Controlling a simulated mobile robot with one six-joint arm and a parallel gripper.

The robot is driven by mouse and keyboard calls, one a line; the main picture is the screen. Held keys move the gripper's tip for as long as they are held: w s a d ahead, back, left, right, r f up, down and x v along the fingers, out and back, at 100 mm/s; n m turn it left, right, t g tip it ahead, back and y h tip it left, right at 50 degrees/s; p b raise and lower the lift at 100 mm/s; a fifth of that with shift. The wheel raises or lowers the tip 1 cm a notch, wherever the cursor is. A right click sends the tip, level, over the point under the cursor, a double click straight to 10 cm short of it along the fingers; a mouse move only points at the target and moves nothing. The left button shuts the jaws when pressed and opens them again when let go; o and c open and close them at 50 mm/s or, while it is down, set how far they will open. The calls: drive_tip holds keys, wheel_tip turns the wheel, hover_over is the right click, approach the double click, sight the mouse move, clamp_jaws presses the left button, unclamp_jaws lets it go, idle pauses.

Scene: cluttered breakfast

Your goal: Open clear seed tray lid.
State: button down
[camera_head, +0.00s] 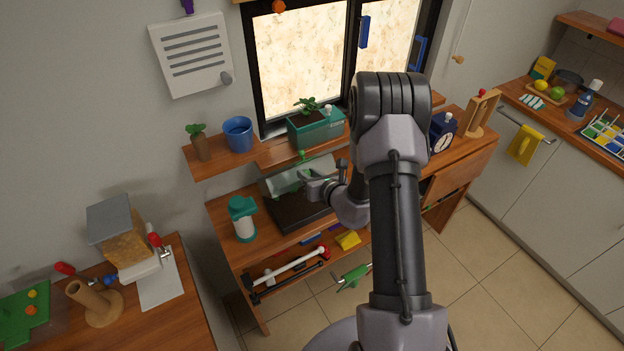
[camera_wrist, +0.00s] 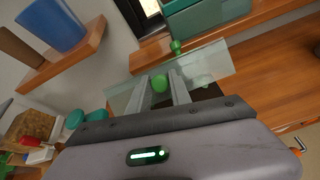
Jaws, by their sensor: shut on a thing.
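The seed tray (camera_head: 292,217) is a dark, shallow box on the wooden bench under the window. Its clear lid (camera_head: 273,184) stands raised and tilted at the back of the tray, and it shows as a see-through sheet in the wrist view (camera_wrist: 209,62). My gripper (camera_head: 305,174) is at the lid. In the wrist view, its two fingers (camera_wrist: 160,85) are closed on a round green knob (camera_wrist: 159,82) at the lid. A second small green piece (camera_wrist: 176,46) shows beyond the lid. The tray's inside is partly hidden by my gripper and arm.
A shelf (camera_head: 223,165) above the tray holds a blue pot (camera_head: 238,134) and a green planter (camera_head: 316,130), close behind the lid. A teal-topped jar (camera_head: 242,217) stands left of the tray. Tools lie on the lower shelf. A dark blue clock (camera_head: 441,135) is to the right.

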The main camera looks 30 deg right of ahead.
drive_tip(key=shift+w+r, duration=0.55)
drive_tip(key=shift+w, duration=0.1)
drive_tip(key=c, duration=1.2)
unclamp_jaws()
drive_tip(key=shift+s, duration=0.1)
drive_tip(key=p+v, duration=0.1)
drive_tip(key=v, duration=1.6)
drive_tip(key=shift+s+p, duration=0.2)
drive_tip(key=shift+p, duration=0.15)
